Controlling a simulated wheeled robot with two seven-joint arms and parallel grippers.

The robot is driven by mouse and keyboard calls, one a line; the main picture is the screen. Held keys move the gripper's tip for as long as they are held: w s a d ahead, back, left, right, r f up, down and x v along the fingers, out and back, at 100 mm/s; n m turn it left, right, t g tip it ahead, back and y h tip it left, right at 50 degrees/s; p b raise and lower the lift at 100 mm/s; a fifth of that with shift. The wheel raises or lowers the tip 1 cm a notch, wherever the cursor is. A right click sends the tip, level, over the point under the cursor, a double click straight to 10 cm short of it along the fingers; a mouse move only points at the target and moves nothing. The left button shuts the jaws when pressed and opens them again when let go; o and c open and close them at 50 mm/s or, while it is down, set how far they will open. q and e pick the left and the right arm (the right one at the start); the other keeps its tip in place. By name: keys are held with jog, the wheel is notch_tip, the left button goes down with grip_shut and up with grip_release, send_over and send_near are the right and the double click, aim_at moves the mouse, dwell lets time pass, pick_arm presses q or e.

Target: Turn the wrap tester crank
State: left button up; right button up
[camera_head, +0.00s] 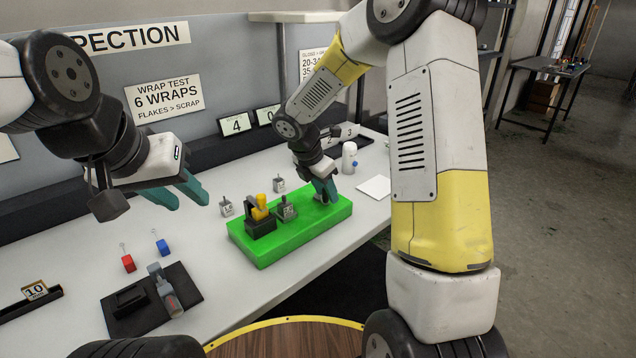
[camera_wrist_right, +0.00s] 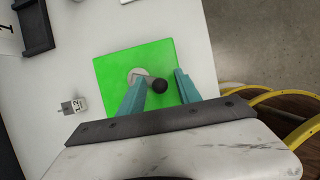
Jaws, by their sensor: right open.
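The wrap tester crank shows in the right wrist view as a round dark knob (camera_wrist_right: 159,86) beside a pale grey disc (camera_wrist_right: 138,76) on the green base (camera_wrist_right: 110,68). My right gripper (camera_wrist_right: 158,92) is open, with one teal finger on each side of the knob. I cannot tell whether either finger touches it. In the head view, my right gripper (camera_head: 325,190) is over the far right part of the green base (camera_head: 295,240) and hides the crank. My left gripper (camera_head: 182,194) is open and empty, above the table to the left of the base.
A black fixture with a yellow piece (camera_head: 260,212) and a grey weight (camera_head: 287,210) stand on the base. Small weights stand behind it. A white bottle (camera_head: 349,158) stands back right.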

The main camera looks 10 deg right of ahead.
jog(key=shift+f, duration=0.15)
grip_shut()
dwell(0.4)
